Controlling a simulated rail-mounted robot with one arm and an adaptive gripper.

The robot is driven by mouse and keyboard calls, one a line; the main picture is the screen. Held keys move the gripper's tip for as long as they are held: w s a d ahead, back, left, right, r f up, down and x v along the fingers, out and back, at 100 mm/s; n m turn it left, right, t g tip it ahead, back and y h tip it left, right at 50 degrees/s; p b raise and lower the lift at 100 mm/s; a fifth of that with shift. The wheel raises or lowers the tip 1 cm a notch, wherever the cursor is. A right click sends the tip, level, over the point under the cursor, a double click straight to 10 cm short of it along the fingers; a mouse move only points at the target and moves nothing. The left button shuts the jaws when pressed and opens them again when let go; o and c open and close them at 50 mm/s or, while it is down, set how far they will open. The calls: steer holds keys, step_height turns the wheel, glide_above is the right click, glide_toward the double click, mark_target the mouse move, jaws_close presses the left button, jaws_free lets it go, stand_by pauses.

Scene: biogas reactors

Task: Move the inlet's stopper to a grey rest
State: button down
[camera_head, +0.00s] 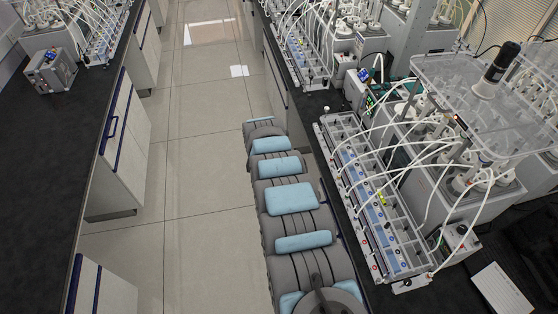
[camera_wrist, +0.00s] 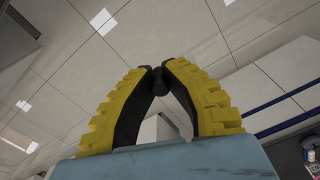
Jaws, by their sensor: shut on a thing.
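My gripper (camera_wrist: 157,74) shows in the wrist view with its two yellow fingers bowed and their tips together. A small dark rounded piece sits between the tips; it looks like the stopper (camera_wrist: 157,72), but little of it shows. The gripper is held up in the air above the tiled floor, touching nothing else that I can see. The head view does not show the gripper. The inlet and the grey rests cannot be told apart from other parts among the reactors (camera_head: 480,180) at the right.
A clear rack with blue-labelled units and white tubes (camera_head: 375,200) lies along the right bench. A clear raised shelf (camera_head: 485,100) holds a black cylinder (camera_head: 501,62). The left bench (camera_head: 50,140) is mostly bare, with a small instrument (camera_head: 52,72). The tiled aisle (camera_head: 190,150) is free.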

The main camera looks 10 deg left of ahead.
steer(key=w+a+m, duration=0.1)
steer(key=w+a+r+m, duration=0.1)
steer(key=shift+w+a+r, duration=0.15)
steer(key=shift+a, duration=0.25)
steer(key=shift+w+m, duration=0.1)
steer(key=shift+m, duration=0.5)
